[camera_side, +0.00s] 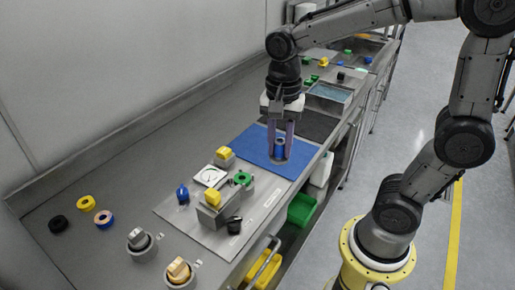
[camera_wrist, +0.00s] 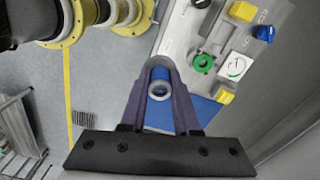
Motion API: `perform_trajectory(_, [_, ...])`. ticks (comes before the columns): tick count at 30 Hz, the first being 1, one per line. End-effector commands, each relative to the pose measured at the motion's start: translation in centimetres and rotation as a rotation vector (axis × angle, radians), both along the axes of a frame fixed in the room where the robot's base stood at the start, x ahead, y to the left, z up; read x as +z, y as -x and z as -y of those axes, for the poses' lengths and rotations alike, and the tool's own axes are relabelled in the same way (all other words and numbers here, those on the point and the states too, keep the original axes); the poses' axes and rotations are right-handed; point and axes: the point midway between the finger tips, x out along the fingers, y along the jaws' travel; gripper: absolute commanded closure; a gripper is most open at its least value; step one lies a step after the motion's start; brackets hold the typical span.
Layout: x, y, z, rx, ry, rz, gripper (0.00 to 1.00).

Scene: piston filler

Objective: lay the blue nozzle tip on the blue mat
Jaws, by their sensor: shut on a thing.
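My gripper (camera_side: 280,157) points down over the blue mat (camera_side: 255,150), its two purple fingers shut on the blue nozzle tip (camera_side: 280,144). In the wrist view the nozzle tip (camera_wrist: 159,76) sits between the fingers of my gripper (camera_wrist: 158,88), with a pale round end ring and dark opening facing the camera. The blue mat (camera_wrist: 205,110) shows around and behind the fingers there. In the side view the nozzle tip is low over the mat's right part; I cannot tell whether it touches the mat.
Left of the mat, a grey plate (camera_side: 222,238) carries yellow-topped blocks (camera_side: 212,198), a green ring (camera_side: 242,178), a white dial (camera_side: 209,176) and a blue knob-like part (camera_side: 182,194). A dark mat (camera_side: 305,125) and grey tray (camera_side: 328,97) lie beyond. The blue mat's left part is clear.

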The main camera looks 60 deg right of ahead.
Motion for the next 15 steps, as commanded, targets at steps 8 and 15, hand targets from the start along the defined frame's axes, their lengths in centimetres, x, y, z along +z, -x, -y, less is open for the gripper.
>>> perform_trajectory(8, [1.4, 3.1, 0.1, 0.009, 0.0, 0.001, 1.0])
perform_trajectory(15, [2.0, -0.9, 1.3, 0.142, 0.0, -0.004, 1.0])
